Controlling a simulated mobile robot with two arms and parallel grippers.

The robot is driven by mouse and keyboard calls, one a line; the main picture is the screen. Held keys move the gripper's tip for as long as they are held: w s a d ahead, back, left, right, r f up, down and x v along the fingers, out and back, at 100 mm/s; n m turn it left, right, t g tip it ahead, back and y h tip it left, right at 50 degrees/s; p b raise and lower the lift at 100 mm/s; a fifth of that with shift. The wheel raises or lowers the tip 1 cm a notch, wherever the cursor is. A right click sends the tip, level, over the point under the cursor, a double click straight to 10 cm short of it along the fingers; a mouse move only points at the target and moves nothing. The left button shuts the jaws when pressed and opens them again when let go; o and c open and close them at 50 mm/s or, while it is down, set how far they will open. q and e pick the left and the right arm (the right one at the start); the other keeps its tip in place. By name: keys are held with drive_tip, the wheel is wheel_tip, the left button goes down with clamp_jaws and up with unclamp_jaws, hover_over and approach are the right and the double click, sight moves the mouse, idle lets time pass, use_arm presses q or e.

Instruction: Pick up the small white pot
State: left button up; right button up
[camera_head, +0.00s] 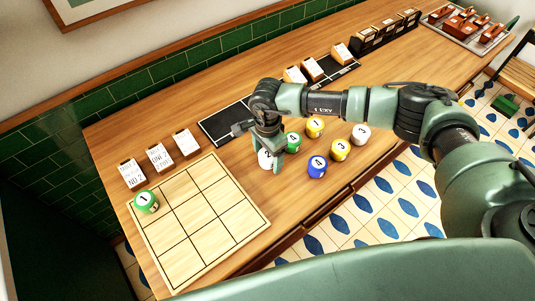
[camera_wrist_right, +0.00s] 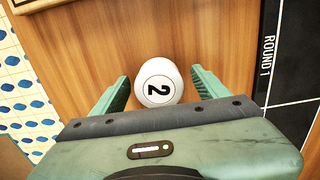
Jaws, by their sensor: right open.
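A round white pot marked 2 (camera_head: 265,159) is on the wooden counter, partly hidden by my right gripper (camera_head: 272,158) in the head view. In the right wrist view the same white pot (camera_wrist_right: 158,88) sits between the two green fingers of my right gripper (camera_wrist_right: 161,78). The fingers are open, with a gap visible on each side of it. A second white pot marked 3 (camera_head: 361,135) stands farther right on the counter. My left gripper is not in view.
A green pot (camera_head: 293,141), yellow pots (camera_head: 315,127) (camera_head: 340,150) and a blue pot (camera_head: 317,167) stand close by. A gridded board (camera_head: 211,240) lies left, with a green pot (camera_head: 146,201) on it. A black mat (camera_head: 222,122) lies behind my gripper.

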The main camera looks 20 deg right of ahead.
drive_tip(key=shift+s, duration=0.15)
drive_tip(key=c, duration=1.4)
drive_tip(key=shift+c, duration=1)
drive_tip(key=shift+r, duration=0.15)
